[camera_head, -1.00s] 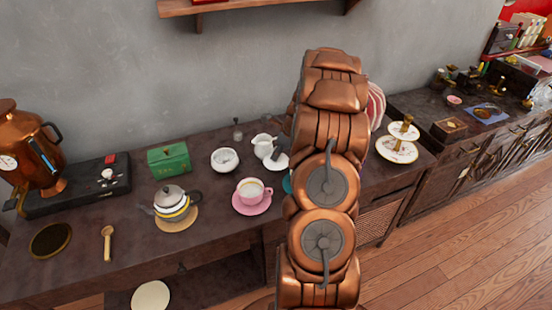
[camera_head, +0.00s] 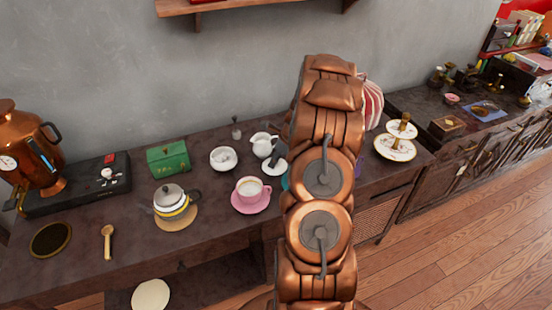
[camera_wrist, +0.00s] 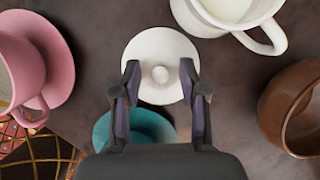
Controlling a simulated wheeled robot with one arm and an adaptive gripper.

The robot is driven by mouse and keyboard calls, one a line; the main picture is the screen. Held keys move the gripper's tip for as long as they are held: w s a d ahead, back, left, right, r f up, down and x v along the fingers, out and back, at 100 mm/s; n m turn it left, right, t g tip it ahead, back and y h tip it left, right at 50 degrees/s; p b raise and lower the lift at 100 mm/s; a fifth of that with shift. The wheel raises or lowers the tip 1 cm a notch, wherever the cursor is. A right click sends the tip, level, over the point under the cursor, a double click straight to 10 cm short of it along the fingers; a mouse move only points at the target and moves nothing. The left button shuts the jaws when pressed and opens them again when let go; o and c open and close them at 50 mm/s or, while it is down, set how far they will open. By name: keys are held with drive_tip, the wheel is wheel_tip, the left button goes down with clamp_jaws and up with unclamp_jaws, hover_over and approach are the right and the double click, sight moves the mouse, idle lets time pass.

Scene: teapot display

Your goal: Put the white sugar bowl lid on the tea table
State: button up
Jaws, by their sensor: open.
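The white sugar bowl lid (camera_wrist: 160,45), a round disc with a small central knob, lies on the dark tabletop in the wrist view. It also shows partly beside my arm in the head view (camera_head: 268,169). My gripper (camera_wrist: 159,74) is open, with its two fingers over the near part of the lid, either side of the knob; I cannot tell its height above the lid. The white bowl with white contents (camera_head: 223,159), likely the sugar bowl, stands lidless to the left on the dark table (camera_head: 120,225), which may be the tea table.
A white jug (camera_wrist: 226,12) stands close to the lid. A pink cup (camera_wrist: 20,70) is left, a teal dish (camera_wrist: 133,128) is nearer, and a brown vessel (camera_wrist: 294,112) is right. A teapot (camera_head: 172,200) and green box (camera_head: 168,158) stand farther left.

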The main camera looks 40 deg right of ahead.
drive_tip(key=shift+r, duration=0.15)
drive_tip(key=b+v, duration=0.2)
drive_tip(key=v, duration=1)
drive_tip(key=s+a+r+n+g, duration=0.1)
drive_tip(key=s+a+r+n, duration=0.15)
drive_tip(key=a+n, duration=0.45)
drive_tip(key=s+a+r+n+g, duration=0.1)
drive_tip(key=s+a+r+n, duration=0.15)
drive_tip(key=a, duration=0.95)
drive_tip(key=s+a+r+n+g, duration=0.1)
drive_tip(key=a+r+n, duration=0.2)
drive_tip(key=a+n, duration=0.45)
drive_tip(key=s+a+n+g, duration=0.1)
drive_tip(key=s+a+n, duration=0.5)
drive_tip(key=s, duration=0.4)
drive_tip(key=s+a+n+g+h, duration=0.1)
drive_tip(key=s+a+n, duration=0.6)
drive_tip(key=s, duration=0.4)
drive_tip(key=shift+s+r+n+g+h, duration=0.3)
drive_tip(key=shift+r+n+g, duration=0.1)
drive_tip(key=shift+n, duration=0.4)
drive_tip(key=shift+d, duration=0.15)
